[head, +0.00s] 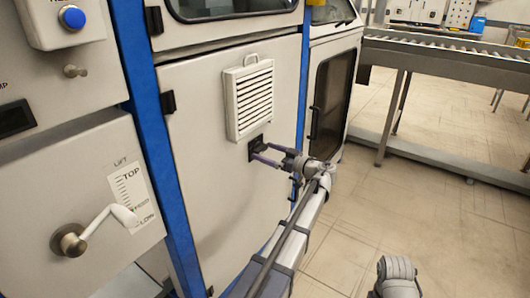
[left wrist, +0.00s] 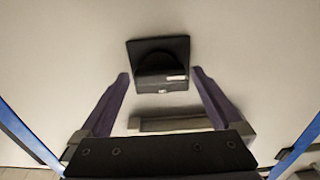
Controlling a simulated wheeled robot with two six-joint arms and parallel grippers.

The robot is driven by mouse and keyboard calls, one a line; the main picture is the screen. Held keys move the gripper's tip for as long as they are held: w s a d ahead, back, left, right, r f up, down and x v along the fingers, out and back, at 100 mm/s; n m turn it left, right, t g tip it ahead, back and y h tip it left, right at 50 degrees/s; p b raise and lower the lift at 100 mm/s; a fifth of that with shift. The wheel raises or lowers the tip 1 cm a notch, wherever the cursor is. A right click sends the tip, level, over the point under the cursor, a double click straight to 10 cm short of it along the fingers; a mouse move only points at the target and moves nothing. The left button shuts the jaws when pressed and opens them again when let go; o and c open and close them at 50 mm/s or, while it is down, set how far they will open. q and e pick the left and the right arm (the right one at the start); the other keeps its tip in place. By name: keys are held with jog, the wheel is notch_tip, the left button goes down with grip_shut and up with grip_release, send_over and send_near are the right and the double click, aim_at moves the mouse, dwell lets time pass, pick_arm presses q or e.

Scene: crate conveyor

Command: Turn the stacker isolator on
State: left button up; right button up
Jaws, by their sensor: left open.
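The stacker isolator is a small black square plate (head: 255,141) with a dark round part, set in the pale cabinet door below the vent. The left wrist view shows the plate (left wrist: 139,50) close up, with a black block and a small white label at its lower side. My left gripper (head: 257,153) is at the isolator. In the left wrist view its two purple fingers (left wrist: 160,75) are apart, one on each side of the black block, with gaps visible. The block's handle position cannot be read clearly.
A louvred vent (head: 249,99) sits just above the isolator. A blue post (head: 153,115) separates this door from a left panel with a lift crank (head: 95,228) and blue button (head: 72,18). A roller conveyor (head: 450,52) stands at the right, with open floor before it.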

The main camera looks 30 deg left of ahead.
pick_arm(q)
jog(key=shift+a, duration=0.5)
jog(key=c, duration=1.2)
jog(key=shift+o, duration=0.2)
